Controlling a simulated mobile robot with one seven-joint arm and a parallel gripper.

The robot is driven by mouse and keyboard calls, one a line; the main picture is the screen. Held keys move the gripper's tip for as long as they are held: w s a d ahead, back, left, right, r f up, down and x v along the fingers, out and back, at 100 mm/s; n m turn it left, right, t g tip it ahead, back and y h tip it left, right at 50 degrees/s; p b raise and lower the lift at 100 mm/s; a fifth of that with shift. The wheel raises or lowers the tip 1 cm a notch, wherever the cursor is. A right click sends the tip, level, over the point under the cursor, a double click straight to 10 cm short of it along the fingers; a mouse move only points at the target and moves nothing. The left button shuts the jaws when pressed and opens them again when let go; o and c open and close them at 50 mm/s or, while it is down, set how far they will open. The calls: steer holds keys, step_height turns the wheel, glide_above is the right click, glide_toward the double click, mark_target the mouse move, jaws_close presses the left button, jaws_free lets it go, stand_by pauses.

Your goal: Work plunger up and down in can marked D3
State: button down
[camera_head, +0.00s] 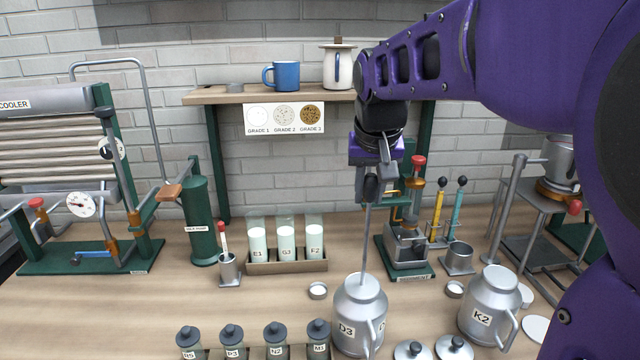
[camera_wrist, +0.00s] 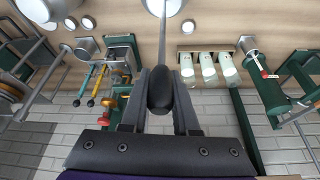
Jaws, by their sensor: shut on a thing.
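The can marked D3 (camera_head: 352,318) is a silver metal can with a side handle, standing on the bench in the lower middle of the head view. The plunger (camera_head: 366,238) is a thin grey rod that runs down into the can's mouth, close to upright. Its lower end is hidden inside the can. My gripper (camera_head: 370,186) is shut on the top of the plunger, well above the can. In the wrist view the plunger's dark knob (camera_wrist: 160,92) sits between my two fingers, and the rod runs away from it to the can (camera_wrist: 162,6).
Can K2 (camera_head: 486,308) stands right of D3. Two lids (camera_head: 455,347) and several small jars (camera_head: 275,338) stand in front. A rack of sample tubes (camera_head: 287,262) is behind left, a green-based device (camera_head: 405,265) behind right. A shelf (camera_head: 215,97) holds a blue mug (camera_head: 285,76).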

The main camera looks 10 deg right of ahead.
mark_target(365, 245)
steer(key=shift+f+b, duration=3.95)
steer(key=shift+f, duration=1.6)
steer(key=shift+f+b, duration=0.35)
steer(key=shift+f, duration=0.8)
step_height(365, 245, up, 7)
steer(key=p, duration=0.6)
steer(key=shift+r, duration=0.1)
step_height(365, 245, down, 7)
steer(key=b, duration=0.5)
steer(key=shift+b, duration=0.35)
